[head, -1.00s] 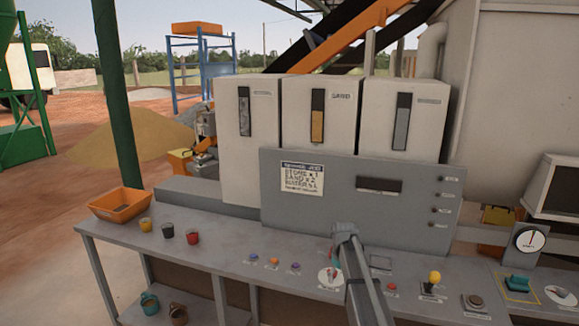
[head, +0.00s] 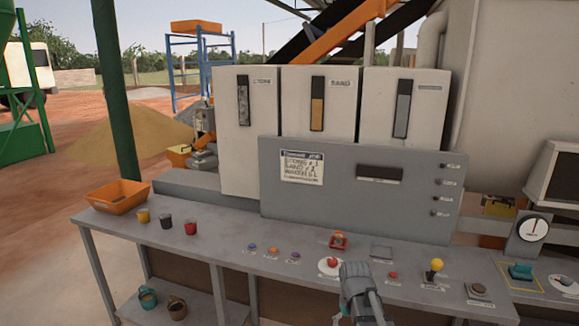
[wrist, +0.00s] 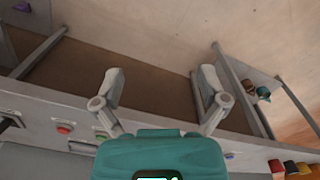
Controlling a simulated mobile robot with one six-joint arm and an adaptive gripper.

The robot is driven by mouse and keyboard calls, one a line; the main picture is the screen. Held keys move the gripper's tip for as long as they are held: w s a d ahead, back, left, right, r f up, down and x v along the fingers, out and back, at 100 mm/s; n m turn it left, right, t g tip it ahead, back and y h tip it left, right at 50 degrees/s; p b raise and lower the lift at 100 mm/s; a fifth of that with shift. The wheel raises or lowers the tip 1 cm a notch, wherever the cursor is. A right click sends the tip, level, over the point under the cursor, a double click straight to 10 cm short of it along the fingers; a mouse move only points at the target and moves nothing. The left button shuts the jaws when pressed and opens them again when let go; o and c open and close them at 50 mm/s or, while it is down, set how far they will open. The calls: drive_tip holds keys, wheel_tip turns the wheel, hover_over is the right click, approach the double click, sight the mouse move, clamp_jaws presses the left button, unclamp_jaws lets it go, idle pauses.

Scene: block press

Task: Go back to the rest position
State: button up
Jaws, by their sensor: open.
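My gripper (wrist: 162,85) shows in the wrist view with its two grey fingers spread wide apart and nothing between them. Its teal body fills the bottom middle of that view. Beyond the fingers are the bench's front edge and the brown panel under it. In the head view, a grey part of my arm stands in front of the bench at the bottom middle; the fingers cannot be made out there.
Two mugs stand on the lower shelf (head: 190,292). Three hoppers rise behind.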

drive_tip(key=s+f+m+b, duration=0.1)
drive_tip(key=s+f, duration=0.1)
drive_tip(key=s, duration=0.7)
drive_tip(key=shift+f+m+b, duration=0.3)
drive_tip(key=shift+m+b, duration=0.1)
drive_tip(key=shift+s, duration=0.1)
idle(0.3)
